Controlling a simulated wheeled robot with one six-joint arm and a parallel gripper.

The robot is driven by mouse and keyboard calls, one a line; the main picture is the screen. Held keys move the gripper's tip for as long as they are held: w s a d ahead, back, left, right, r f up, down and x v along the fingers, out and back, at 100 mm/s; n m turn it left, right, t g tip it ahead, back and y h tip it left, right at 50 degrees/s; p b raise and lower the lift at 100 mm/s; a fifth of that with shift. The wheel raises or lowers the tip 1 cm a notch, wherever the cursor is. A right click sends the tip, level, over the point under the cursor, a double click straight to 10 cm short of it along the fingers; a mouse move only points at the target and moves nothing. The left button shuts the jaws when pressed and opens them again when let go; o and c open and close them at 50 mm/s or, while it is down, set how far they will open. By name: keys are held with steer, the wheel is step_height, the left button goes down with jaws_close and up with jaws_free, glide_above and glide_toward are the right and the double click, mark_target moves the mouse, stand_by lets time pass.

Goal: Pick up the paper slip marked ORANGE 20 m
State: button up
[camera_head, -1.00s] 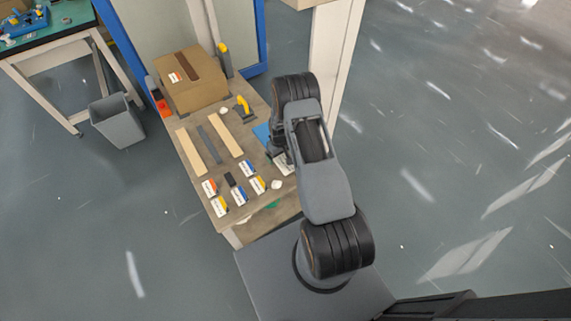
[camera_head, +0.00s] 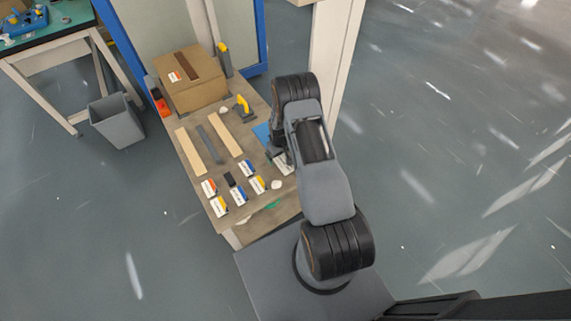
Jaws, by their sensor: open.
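Several small paper slips lie on the workbench, and their print is too small to read. One slip (camera_head: 209,187) with an orange-red band lies at the left of the group. Other slips have blue bands, such as the near one (camera_head: 238,195), or yellow bands (camera_head: 258,184). Another pale slip (camera_head: 284,164) lies at the right, partly hidden by my arm. My gripper (camera_head: 277,153) is a small dark shape left of my arm, over the bench's right side by this pale slip. It is open; its fingertips are mostly hidden and no slip shows between them.
The workbench (camera_head: 262,222) also holds a cardboard box (camera_head: 190,82), wooden strips (camera_head: 190,151), a grey strip (camera_head: 209,144), a yellow-handled tool (camera_head: 243,104) and a small black block (camera_head: 230,179). A pale post (camera_head: 334,60) stands right of the bench. A grey bin (camera_head: 117,122) stands left.

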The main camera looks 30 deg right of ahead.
steer(key=shift+c, duration=0.3)
steer(key=c, duration=0.7)
